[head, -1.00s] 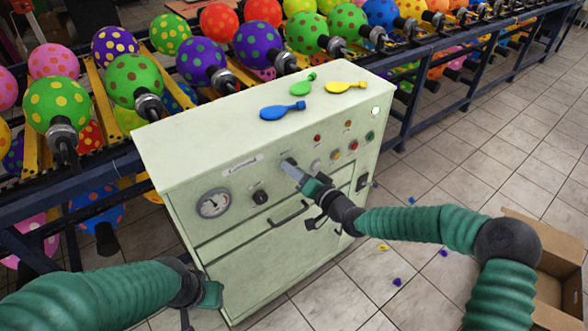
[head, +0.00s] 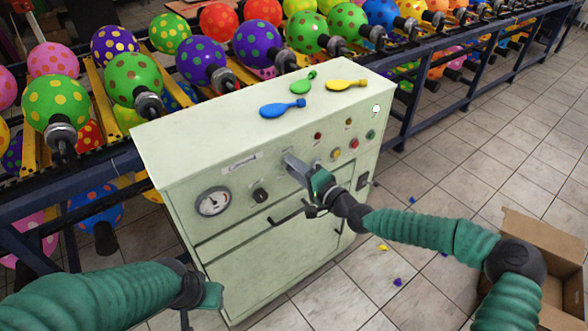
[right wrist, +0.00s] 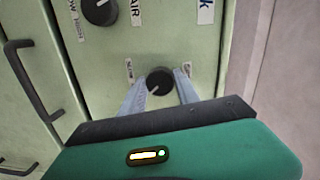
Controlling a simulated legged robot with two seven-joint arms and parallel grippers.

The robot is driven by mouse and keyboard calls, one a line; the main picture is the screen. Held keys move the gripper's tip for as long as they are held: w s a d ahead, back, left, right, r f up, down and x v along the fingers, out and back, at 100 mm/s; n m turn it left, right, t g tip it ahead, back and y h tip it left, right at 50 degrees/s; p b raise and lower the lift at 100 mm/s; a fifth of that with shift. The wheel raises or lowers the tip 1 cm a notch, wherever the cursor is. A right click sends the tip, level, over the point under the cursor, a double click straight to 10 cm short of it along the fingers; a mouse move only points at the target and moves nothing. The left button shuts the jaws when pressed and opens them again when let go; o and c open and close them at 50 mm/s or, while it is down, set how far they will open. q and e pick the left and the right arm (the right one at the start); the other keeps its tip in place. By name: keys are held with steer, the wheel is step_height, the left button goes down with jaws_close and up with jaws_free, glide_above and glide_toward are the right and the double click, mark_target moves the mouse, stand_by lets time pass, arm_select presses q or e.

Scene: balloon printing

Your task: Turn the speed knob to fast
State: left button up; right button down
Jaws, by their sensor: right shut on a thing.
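A pale green control cabinet (head: 275,240) stands in front of me. My right gripper (head: 291,162) is at its front panel. In the right wrist view my right gripper's fingers (right wrist: 160,92) are shut on a round black knob (right wrist: 158,82), one finger on each side. The knob's white mark points to the lower left there. Small labels sit beside it, too small to read surely. Another black knob (right wrist: 100,10) is at the top, beside small lettering. A free black knob (head: 260,195) also shows in the head view. My left gripper (head: 208,297) is low at the left, its fingers unclear.
A round gauge (head: 213,202) is at the panel's left, several coloured buttons (head: 353,143) at its right. Blue (head: 283,108), green (head: 303,83) and yellow (head: 347,85) balloons lie on top. A balloon rack is behind. A cardboard box (head: 545,250) is at the right.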

steer(key=shift+w+d+r, duration=0.1)
steer(key=shift+w+d, duration=0.05)
steer(key=shift+d, duration=0.1)
steer(key=c, duration=1.3)
jaws_free()
steer(key=shift+c, duration=0.2)
steer(key=o, duration=0.4)
steer(key=shift+f, duration=0.2)
steer(key=shift+o, duration=0.2)
steer(key=v, duration=1.7)
steer(key=shift+w, duration=0.1)
